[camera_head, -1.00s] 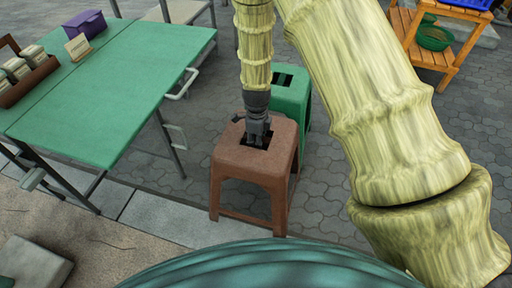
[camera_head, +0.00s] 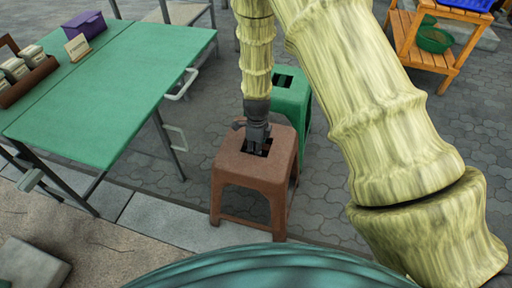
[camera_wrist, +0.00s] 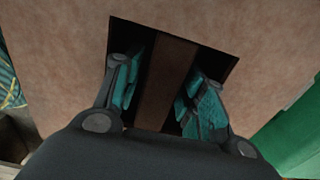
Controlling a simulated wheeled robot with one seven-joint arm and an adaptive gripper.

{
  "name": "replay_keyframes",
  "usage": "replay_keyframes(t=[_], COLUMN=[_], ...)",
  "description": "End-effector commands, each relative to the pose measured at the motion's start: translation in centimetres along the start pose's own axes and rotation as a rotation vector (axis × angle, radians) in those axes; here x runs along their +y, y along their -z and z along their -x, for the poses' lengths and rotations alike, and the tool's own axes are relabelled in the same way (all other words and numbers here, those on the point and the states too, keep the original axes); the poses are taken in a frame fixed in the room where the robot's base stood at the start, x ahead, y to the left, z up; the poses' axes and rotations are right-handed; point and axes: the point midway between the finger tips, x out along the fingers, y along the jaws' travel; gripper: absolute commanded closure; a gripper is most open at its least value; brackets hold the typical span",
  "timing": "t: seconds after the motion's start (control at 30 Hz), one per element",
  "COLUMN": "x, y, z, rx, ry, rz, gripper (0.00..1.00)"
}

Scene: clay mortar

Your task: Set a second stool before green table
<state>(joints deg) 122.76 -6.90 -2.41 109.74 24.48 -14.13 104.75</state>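A brown stool (camera_head: 234,168) stands upright on the paving, to the right of the green table (camera_head: 112,90) and apart from it. A green stool (camera_head: 297,100) stands right behind the brown one, partly hidden by it and by my arm. My gripper (camera_head: 256,149) points down into the opening in the brown stool's seat. In the wrist view, its two fingers (camera_wrist: 160,95) are spread inside the opening, one on each side of the brown bar (camera_wrist: 166,82) across it. Dark gaps show beside the bar, so the gripper looks open around it.
A purple box (camera_head: 83,25), a small sign (camera_head: 77,47) and a brown tray (camera_head: 28,84) sit on the table's left part. A wooden shelf (camera_head: 432,57) stands at the upper right.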

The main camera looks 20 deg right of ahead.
Motion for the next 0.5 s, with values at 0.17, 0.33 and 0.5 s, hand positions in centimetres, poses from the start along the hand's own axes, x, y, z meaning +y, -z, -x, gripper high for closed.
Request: replay_keyframes(t=[0.17, 0.33, 0.5], x=[0.0, 0.0, 0.0], y=[0.0, 0.0, 0.0], z=[0.0, 0.1, 1.6], rx=[0.000, 0.000, 0.000], ry=[0.000, 0.000, 0.001], rz=[0.000, 0.000, 0.001], gripper=[0.52, 0.52, 0.52])
